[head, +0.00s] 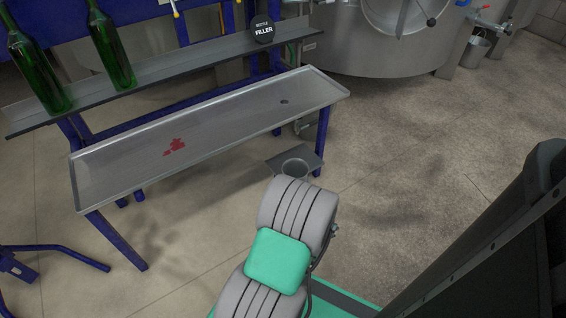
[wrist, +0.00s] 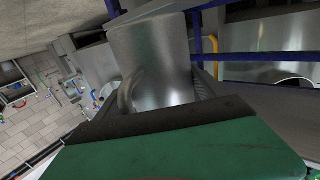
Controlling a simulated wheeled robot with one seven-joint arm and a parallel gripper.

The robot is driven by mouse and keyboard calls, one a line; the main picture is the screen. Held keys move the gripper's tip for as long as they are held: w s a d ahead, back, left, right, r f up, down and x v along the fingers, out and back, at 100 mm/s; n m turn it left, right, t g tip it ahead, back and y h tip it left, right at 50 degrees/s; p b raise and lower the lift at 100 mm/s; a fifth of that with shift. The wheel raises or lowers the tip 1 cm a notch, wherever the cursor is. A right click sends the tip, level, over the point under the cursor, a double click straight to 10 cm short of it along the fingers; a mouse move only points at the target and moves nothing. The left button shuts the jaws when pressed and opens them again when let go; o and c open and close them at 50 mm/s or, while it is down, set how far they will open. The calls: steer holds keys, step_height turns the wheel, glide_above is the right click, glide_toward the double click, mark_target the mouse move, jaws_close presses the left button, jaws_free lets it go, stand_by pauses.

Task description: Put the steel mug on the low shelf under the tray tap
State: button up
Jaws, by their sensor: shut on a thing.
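The steel mug (wrist: 150,58) fills the upper middle of the wrist view, its curved handle (wrist: 126,96) at its left side. My gripper (wrist: 165,112) is shut on the mug. In the head view only the mug's round rim (head: 295,166) shows, beyond the end of my arm, which hides my gripper and the rest of the mug. The low shelf (head: 312,158) is a small grey plate beneath the right end of the tray (head: 225,130). The mug overlaps the shelf in the picture; I cannot tell whether it touches it. A grey fitting, perhaps the tap (head: 307,126), shows under the tray.
The tray has a red stain (head: 175,146) and a drain hole (head: 284,101). Blue legs (head: 321,128) stand close to the shelf. Green bottles (head: 110,48) stand on a ledge (head: 165,72) behind. A large steel tank (head: 375,40) is at the back. Floor to the right is clear.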

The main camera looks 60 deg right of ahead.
steer(key=b+x, duration=0.1)
steer(key=x, duration=0.4)
steer(key=b+x, duration=0.1)
steer(key=x, duration=0.4)
steer(key=b+x, duration=0.2)
steer(key=x, duration=0.3)
steer(key=shift+w, duration=0.4)
steer(key=shift+w+d+f+b, duration=0.25)
steer(key=shift+d+f+b, duration=0.1)
steer(key=shift+d+b, duration=0.2)
steer(key=shift+w+d+f+b, duration=0.2)
steer(key=shift+d+f+b, duration=0.2)
steer(key=shift+d+b, duration=0.15)
steer(key=shift+r, duration=0.15)
steer(key=o, duration=1.7)
